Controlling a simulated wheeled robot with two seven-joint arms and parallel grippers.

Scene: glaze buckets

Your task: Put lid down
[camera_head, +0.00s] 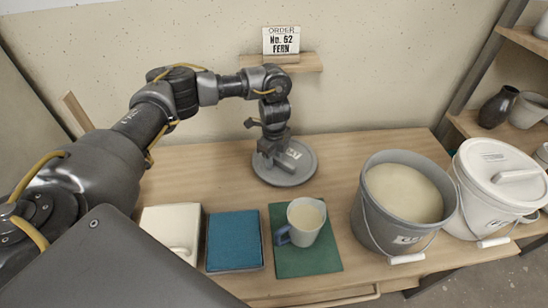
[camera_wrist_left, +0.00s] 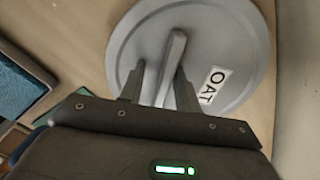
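The round grey lid (camera_head: 297,172) lies flat on the back middle of the wooden table, near the wall. In the left wrist view the lid (camera_wrist_left: 232,50) shows its raised bar handle (camera_wrist_left: 172,60) and a white label reading "OAT". My left gripper (camera_head: 272,150) is over the lid, pointing down. In the left wrist view its two fingers (camera_wrist_left: 158,88) stand apart on either side of the handle, with a gap visible, so it looks open. The grey bucket (camera_head: 367,218) is uncovered and holds cream glaze. My right gripper is not in view.
A white lidded bucket (camera_head: 475,214) stands right of the grey one. An order sign (camera_head: 281,41) stands on a wall shelf. The table left of the lid is clear.

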